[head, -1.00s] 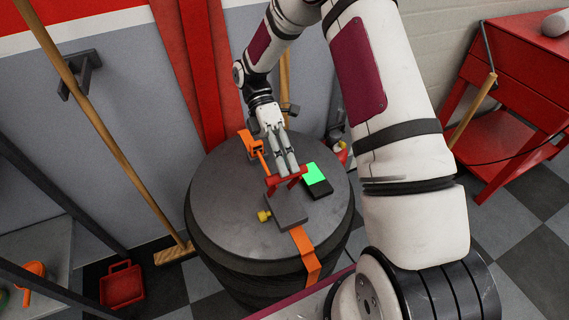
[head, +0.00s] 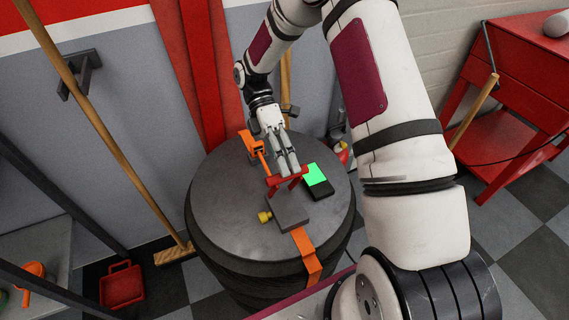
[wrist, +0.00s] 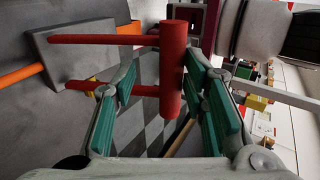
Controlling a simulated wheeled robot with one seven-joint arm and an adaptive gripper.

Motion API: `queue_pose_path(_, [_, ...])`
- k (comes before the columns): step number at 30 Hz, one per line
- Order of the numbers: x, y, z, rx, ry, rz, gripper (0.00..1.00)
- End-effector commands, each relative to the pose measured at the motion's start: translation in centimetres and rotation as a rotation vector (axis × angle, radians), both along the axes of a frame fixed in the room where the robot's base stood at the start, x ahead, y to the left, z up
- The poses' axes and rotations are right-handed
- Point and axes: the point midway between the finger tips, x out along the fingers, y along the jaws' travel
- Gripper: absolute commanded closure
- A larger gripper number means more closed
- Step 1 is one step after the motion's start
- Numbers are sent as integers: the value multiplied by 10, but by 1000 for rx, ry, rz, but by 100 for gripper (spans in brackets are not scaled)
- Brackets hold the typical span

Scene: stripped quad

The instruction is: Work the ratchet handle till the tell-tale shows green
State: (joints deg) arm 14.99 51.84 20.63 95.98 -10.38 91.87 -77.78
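The ratchet is a grey block (head: 288,211) on the strap over the top of a dark drum (head: 225,200). Its red handle (head: 287,181) has two arms and a crossbar, also seen in the wrist view (wrist: 172,70). The tell-tale (head: 315,174), on a black box beside the ratchet, shows bright green. My gripper (head: 290,168) is over the drum at the handle. In the wrist view my gripper (wrist: 160,95) is open, with green pads apart; the crossbar stands between the fingers, closer to the right pad. I cannot tell whether it touches that pad.
An orange strap (head: 306,254) runs over the drum, and a yellow knob (head: 264,216) sits by the ratchet. A broom (head: 110,140) leans at left near a red crate (head: 122,286). A red workbench (head: 520,75) stands at right. Checkered floor lies open at lower right.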

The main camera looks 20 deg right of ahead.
Motion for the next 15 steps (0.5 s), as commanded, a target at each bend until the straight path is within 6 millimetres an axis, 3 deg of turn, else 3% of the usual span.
queue_pose_path(8, [9, 1, 6, 1, -1, -1, 60])
queue_pose_path(15, [47, 1, 30, 1, -3, 0, 60])
